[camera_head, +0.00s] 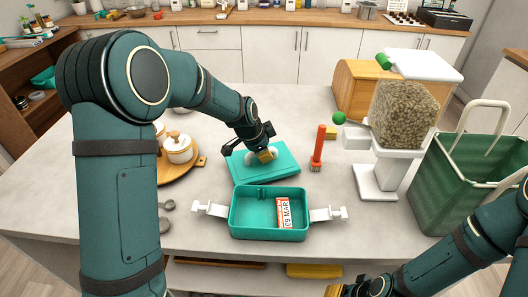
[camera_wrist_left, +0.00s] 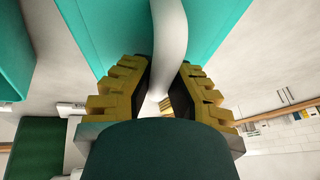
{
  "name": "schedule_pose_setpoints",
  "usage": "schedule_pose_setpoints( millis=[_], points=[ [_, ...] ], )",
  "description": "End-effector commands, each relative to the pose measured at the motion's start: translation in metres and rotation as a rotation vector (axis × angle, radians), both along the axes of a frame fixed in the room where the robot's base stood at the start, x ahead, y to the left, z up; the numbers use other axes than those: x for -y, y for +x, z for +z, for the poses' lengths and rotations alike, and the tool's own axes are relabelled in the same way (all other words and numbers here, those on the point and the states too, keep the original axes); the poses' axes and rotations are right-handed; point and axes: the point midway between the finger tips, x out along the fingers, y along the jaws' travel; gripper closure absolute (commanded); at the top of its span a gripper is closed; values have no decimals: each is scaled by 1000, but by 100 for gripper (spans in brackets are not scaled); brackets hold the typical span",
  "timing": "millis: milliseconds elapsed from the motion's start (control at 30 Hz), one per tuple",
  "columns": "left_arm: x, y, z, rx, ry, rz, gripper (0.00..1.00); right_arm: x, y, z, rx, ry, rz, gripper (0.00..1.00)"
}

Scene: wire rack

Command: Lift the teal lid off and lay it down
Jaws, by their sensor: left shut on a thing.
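The teal lid (camera_head: 283,174) is off the box, just behind it and low at the counter top. I cannot tell whether it touches the counter. My left gripper (camera_head: 264,156) is shut on the lid's white handle, seen between the yellow finger pads (camera_wrist_left: 165,95) in the left wrist view. The lid (camera_wrist_left: 95,28) fills the top there. The open teal box (camera_head: 242,230) stands in front, with a white card reading "09 MAR" (camera_head: 284,213) inside. Its white side latches (camera_head: 328,214) stick outward. My right gripper (camera_head: 350,290) is cut off at the bottom edge.
A red-handled brush (camera_head: 318,150) stands right of the lid. A wooden tray (camera_head: 186,174) with white pots is at the left. A grain dispenser (camera_head: 403,115), a wooden bread box (camera_head: 352,92) and a green basket (camera_head: 465,175) stand at the right. Measuring spoons (camera_head: 167,206) lie left of the box.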

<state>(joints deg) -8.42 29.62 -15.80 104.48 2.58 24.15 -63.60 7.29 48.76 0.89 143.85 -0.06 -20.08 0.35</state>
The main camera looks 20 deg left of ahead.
Motion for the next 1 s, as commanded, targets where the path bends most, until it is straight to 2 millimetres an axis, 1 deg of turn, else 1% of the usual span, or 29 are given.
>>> schedule_pose_setpoints(
  millis=[333, 1000],
  points=[
    [0, 0, -1, 1, 1, 0, 100, 0, 0, -1, 0, 0, 0, 53],
    [0, 0, -13, 1, 0, 0, 100, 0, 0, -12, 0, 0, 0, 53]
  ],
)
